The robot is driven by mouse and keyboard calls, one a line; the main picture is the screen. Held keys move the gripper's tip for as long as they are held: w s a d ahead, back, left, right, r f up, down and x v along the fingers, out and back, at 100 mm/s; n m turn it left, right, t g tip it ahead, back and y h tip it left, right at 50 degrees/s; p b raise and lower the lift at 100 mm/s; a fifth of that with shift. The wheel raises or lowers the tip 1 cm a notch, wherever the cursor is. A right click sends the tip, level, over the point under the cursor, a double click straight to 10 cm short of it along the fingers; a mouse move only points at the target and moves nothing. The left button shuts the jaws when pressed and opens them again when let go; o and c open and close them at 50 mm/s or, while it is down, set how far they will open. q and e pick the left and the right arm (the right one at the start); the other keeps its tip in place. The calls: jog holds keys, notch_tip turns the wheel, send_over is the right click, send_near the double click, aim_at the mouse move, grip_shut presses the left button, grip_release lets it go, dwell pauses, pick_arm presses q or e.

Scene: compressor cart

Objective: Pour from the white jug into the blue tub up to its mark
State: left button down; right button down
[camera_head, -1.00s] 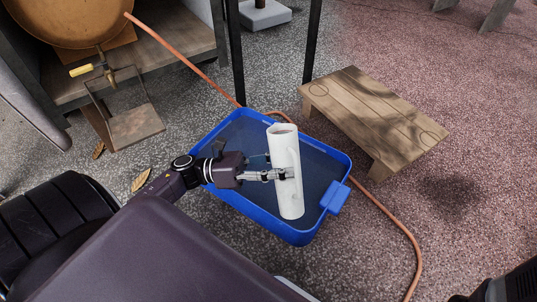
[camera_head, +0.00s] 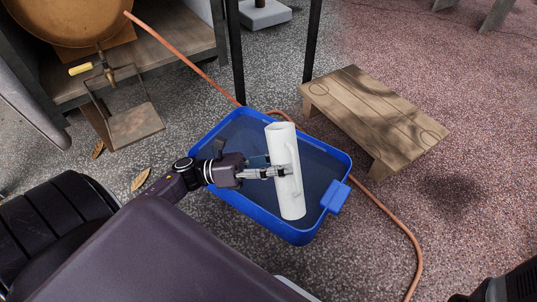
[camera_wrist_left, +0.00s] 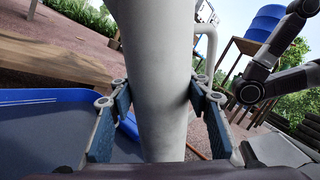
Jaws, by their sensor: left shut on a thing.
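The white jug (camera_head: 286,180) is a tall cylinder, held over the blue tub (camera_head: 335,197) in the head view. It looks tilted, and its mouth is hard to see. My left gripper (camera_head: 285,171) is shut on the jug's side around mid-height. In the left wrist view, its two fingers (camera_wrist_left: 158,92) lie either side of the jug (camera_wrist_left: 160,70), whose handle shows at right. The tub's inside looks dark blue; I cannot make out a mark, a liquid level or a stream. My right gripper is not clearly visible.
A low wooden bench (camera_head: 375,115) stands right of the tub. An orange hose (camera_head: 400,228) runs behind the tub and curves along the floor at right. A brown tank (camera_head: 75,20) with a tap is at upper left. Open floor lies at the right.

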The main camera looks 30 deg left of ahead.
pick_arm(q)
jog(key=shift+w+a+n, duration=0.1)
jog(key=shift+a+n, duration=0.05)
jog(key=shift+n, duration=0.15)
